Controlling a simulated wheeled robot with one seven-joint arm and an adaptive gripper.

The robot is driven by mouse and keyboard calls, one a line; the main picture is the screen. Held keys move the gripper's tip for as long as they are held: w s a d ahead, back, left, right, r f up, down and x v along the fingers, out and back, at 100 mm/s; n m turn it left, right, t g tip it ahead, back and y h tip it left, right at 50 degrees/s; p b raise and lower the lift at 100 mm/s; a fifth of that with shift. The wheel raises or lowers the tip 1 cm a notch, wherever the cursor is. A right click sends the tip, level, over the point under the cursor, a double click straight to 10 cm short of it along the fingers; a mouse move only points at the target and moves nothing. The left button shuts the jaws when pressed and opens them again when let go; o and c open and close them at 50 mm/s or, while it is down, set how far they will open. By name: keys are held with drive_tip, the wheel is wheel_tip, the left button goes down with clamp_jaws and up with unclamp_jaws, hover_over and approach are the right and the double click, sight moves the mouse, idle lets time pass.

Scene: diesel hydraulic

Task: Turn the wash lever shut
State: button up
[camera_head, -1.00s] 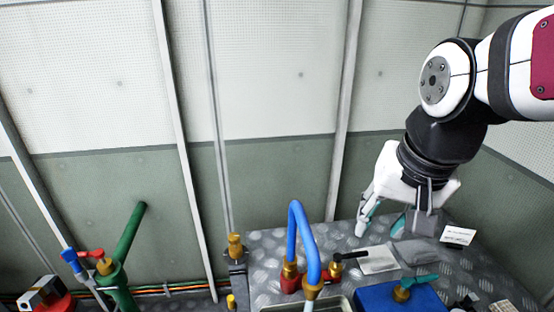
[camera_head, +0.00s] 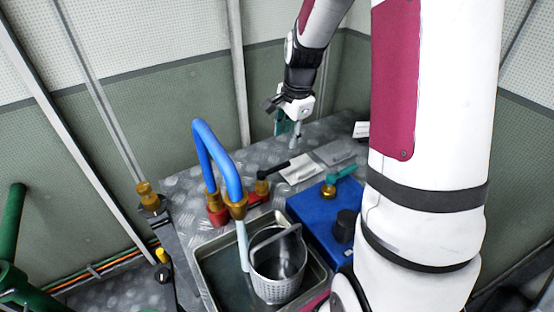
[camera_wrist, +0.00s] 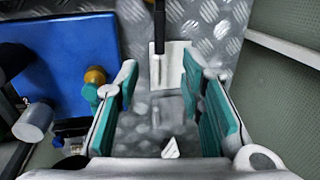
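A blue hose (camera_head: 216,150) rises from a red and brass valve body (camera_head: 219,209) on the metal worktop. A black lever (camera_head: 274,170) sticks out of this valve to the right; I take it for the wash lever. In the wrist view the black lever (camera_wrist: 159,35) enters from the top, beyond the fingertips. A pale stream (camera_head: 243,247) runs from the brass nozzle into the basket. My gripper (camera_head: 289,130) is above the back of the worktop, behind the lever and apart from it. In the wrist view my gripper (camera_wrist: 160,75) is open and empty, its teal-padded fingers spread.
A blue box (camera_head: 318,213) with a teal-handled brass valve (camera_head: 341,179) stands right of the lever. A metal sink (camera_head: 212,267) holds a perforated basket (camera_head: 278,277). Light plates (camera_head: 299,168) lie behind the lever. The wall (camera_head: 180,104) is close behind.

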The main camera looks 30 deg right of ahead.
sight(282, 165)
drive_tip(key=f, duration=0.4)
drive_tip(key=w+f+b, duration=0.1)
drive_tip(key=f, duration=0.3)
drive_tip(key=w+f+b, duration=0.1)
drive_tip(key=f, duration=0.3)
drive_tip(key=shift+w+f, duration=0.2)
clamp_jaws()
